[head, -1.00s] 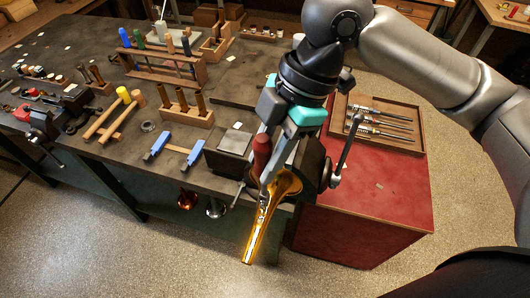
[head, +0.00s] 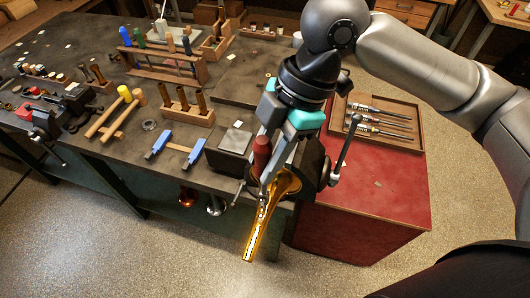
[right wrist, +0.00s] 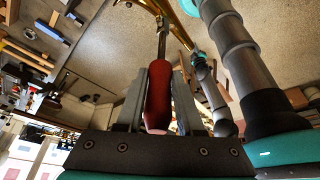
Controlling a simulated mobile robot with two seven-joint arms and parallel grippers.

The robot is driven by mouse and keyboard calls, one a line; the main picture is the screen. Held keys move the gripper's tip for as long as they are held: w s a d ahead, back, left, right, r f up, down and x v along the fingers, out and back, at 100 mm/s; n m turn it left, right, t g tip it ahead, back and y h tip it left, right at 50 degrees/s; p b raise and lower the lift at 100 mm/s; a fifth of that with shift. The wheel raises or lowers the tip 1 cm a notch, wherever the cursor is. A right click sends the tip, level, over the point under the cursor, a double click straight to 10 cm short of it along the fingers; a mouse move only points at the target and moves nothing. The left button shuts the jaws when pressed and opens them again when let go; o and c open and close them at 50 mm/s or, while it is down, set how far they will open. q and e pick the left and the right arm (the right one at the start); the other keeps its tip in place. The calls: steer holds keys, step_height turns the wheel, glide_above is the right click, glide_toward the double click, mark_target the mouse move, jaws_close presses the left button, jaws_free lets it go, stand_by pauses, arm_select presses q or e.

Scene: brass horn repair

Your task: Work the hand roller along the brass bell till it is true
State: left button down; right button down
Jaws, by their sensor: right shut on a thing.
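The brass bell (head: 262,222) sticks out past the bench's front edge, narrow end down and towards me, beside a dark vise (head: 312,165). My right gripper (head: 268,170) is above it, shut on the red handle of the hand roller (head: 262,150). In the right wrist view the red handle (right wrist: 158,100) sits between the two fingers, and its metal shaft runs up towards the brass (right wrist: 152,6). The roller's tip is at or very near the bell's wider part; I cannot tell whether it touches. My left gripper is not in view.
A tray with several valve-like parts (head: 378,106) lies on the red cabinet (head: 362,215) to the right. Open floor lies in front.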

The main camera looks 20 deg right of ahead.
steer(key=shift+f, duration=0.55)
stand_by(0.4)
steer(key=shift+s+a+r+p, duration=0.15)
steer(key=shift+s+a+p, duration=0.2)
steer(key=shift+s+p, duration=0.15)
steer(key=shift+s+a, duration=0.15)
steer(key=shift+s+a+f, duration=0.2)
steer(key=shift+s+a, duration=0.1)
steer(key=shift+s, duration=0.15)
